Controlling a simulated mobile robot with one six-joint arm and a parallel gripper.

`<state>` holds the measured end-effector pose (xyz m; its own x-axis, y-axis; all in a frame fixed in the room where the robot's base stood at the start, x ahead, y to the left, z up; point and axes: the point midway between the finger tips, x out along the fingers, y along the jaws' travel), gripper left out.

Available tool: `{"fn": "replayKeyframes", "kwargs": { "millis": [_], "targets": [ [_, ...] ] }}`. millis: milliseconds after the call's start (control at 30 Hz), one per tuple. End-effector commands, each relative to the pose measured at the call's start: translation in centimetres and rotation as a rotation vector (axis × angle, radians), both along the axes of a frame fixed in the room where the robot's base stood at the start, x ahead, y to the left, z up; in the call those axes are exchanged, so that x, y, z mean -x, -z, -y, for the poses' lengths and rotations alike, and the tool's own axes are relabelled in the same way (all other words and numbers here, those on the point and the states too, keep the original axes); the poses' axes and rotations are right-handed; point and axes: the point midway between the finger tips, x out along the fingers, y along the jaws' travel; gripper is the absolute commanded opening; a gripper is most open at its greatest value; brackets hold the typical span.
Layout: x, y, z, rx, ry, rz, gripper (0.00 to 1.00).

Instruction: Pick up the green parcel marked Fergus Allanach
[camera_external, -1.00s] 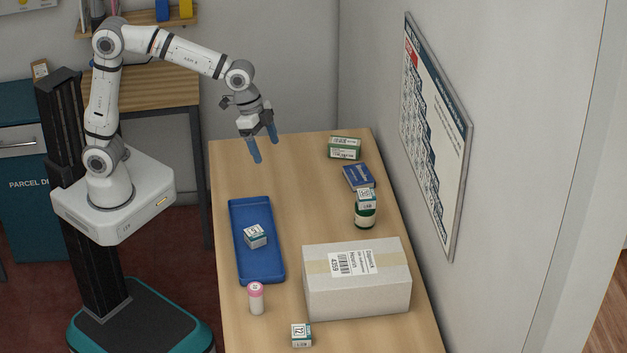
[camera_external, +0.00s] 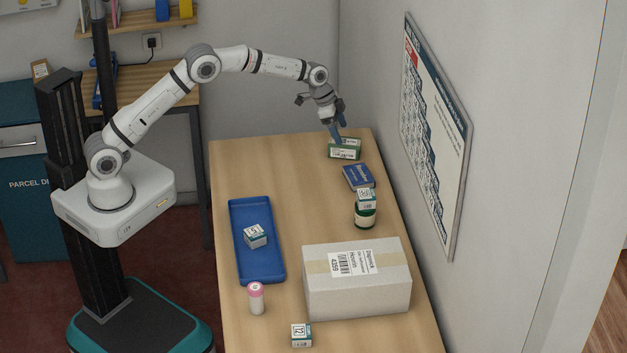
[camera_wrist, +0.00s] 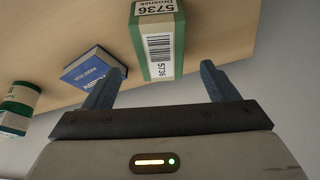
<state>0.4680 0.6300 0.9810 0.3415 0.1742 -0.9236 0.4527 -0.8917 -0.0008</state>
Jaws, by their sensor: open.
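A green box with white label panels (camera_external: 345,153) lies at the far end of the counter, near the wall. In the wrist view this green box (camera_wrist: 155,40) shows a barcode, "5736" and a word like "Drosnek"; I cannot read Fergus Allanach on it. My gripper (camera_external: 339,135) is just above the box, pointing down. In the wrist view my gripper's blue fingers (camera_wrist: 162,78) are spread apart with nothing between the tips, and the box lies beyond them, between their lines. I cannot tell whether a finger touches it.
A blue book-like box (camera_external: 359,177) lies close by, also in the wrist view (camera_wrist: 93,69). A large carton (camera_external: 357,287) stands nearer. A blue tray (camera_external: 240,265) is left; the counter's far left (camera_external: 265,165) is clear.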

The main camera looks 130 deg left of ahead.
Motion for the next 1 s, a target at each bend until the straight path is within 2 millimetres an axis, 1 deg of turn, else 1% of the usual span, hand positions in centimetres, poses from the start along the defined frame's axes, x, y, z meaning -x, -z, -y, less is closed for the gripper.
{"fn": "replayKeyframes", "kwargs": {
  "millis": [167, 300, 433, 567, 1000],
  "targets": [
    [-0.5, 1.8, -0.3, 0.003, 0.0, -0.002, 0.8],
    [-1.0, 3.8, -0.6, 0.003, -0.001, -0.001, 0.8],
    [-1.5, 5.2, -0.8, 0.003, 0.0, -0.001, 0.8],
    [-1.7, 5.7, -1.0, 0.001, 0.0, 0.0, 0.8],
    [-1.7, 5.8, -0.9, 0.001, 0.0, 0.0, 0.8]
  ]
}}
